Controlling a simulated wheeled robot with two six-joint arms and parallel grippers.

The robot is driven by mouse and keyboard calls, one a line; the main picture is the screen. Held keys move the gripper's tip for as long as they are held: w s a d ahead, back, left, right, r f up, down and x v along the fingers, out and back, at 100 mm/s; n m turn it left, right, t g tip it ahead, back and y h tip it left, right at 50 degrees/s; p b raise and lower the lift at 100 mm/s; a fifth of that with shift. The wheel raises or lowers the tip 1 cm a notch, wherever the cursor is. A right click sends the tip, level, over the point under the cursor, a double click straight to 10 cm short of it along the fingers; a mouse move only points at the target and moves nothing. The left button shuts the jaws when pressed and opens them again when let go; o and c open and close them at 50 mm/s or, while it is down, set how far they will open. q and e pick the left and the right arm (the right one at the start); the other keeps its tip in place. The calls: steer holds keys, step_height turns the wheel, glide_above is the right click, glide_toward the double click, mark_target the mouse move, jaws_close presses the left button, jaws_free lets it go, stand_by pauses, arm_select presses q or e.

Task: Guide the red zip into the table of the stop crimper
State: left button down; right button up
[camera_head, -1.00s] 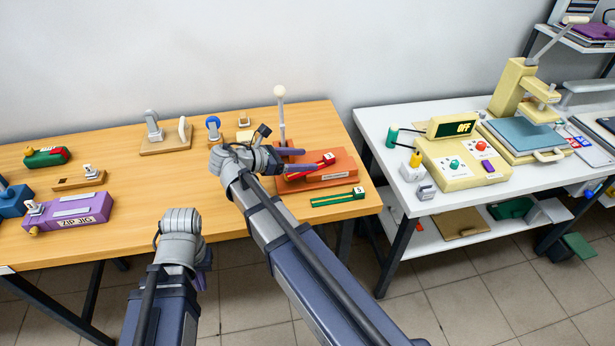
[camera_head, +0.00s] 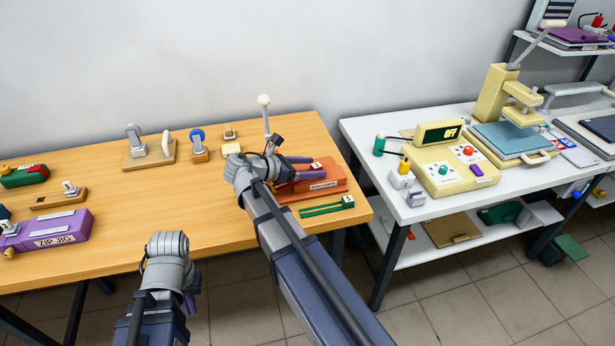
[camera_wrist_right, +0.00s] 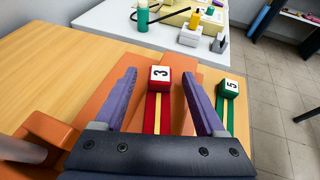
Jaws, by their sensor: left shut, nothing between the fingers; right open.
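The red zip (camera_head: 316,166), tagged 3, lies on the orange stop crimper (camera_head: 338,184) at the right end of the wooden table. In the right wrist view the red zip (camera_wrist_right: 160,78) points away from me, with a yellow strip along it. My right gripper (camera_head: 298,167) is over the crimper, its purple fingers open on either side of the zip. Both fingers look apart from the zip in the right wrist view (camera_wrist_right: 159,74). The zip's near end is hidden by the gripper body. My left gripper (camera_head: 168,250) is shut and empty near the table's front edge.
A green zip (camera_head: 328,208), tagged 5, lies beside the crimper, on its front side. The crimper's lever with a white ball (camera_head: 264,101) rises behind my right wrist. A purple zip jig (camera_head: 60,230) is at the left. The middle of the wooden table is bare.

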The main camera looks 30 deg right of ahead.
steer(key=shift+d, duration=0.1)
jaws_close()
stand_by(0.5)
